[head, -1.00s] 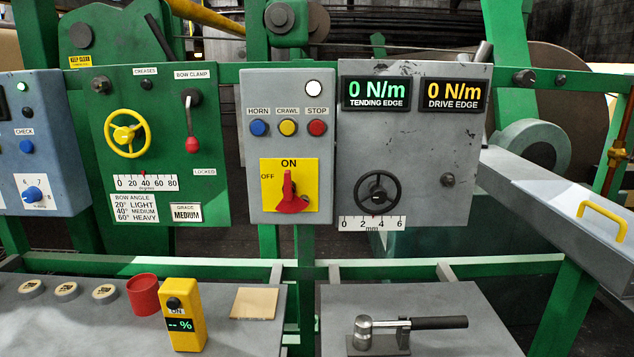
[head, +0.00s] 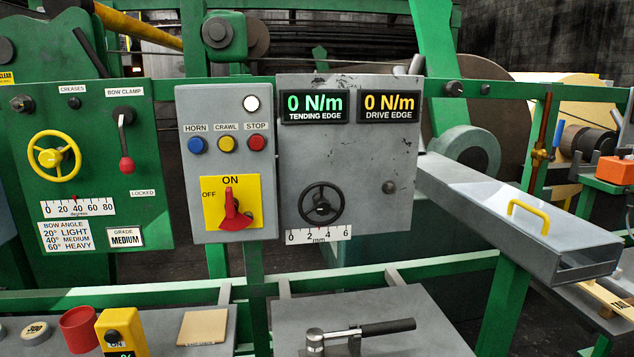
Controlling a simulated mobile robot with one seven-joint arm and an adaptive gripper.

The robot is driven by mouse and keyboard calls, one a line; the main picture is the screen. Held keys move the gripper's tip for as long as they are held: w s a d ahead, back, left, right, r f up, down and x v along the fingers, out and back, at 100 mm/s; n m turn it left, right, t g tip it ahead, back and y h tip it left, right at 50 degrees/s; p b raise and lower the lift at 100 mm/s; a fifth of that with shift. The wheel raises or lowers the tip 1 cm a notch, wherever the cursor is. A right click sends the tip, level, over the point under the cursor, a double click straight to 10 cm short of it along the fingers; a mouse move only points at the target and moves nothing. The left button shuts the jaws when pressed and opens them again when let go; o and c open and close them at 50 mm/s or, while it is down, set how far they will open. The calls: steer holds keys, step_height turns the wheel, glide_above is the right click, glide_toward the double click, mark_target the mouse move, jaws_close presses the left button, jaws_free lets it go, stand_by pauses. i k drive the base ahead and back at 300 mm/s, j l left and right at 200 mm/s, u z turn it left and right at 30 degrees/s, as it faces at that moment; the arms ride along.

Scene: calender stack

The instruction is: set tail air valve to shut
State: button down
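A vertical copper-coloured pipe with a brass fitting (head: 540,156) stands at the right in the head view, behind the grey chute. A short blue handle (head: 558,134) shows upright right beside the fitting. This looks like the air valve, but no label on it is readable. I cannot tell from here whether it is open or shut. My gripper is not in view.
A grey chute (head: 490,200) with a yellow handle (head: 529,216) slopes in front of the pipe. An orange box (head: 615,169) sits at the far right. The grey switch panel (head: 220,160) and handwheel panel (head: 350,165) stand left of it. A bench (head: 425,330) is below.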

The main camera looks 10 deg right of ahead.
mark_target(552, 157)
steer(key=z, duration=1.35)
steer(key=i+l+z, duration=0.4)
steer(key=i+l, duration=0.4)
steer(key=i+j, duration=0.1)
steer(key=j, duration=0.2)
steer(key=i+j, duration=0.1)
steer(key=j, duration=0.2)
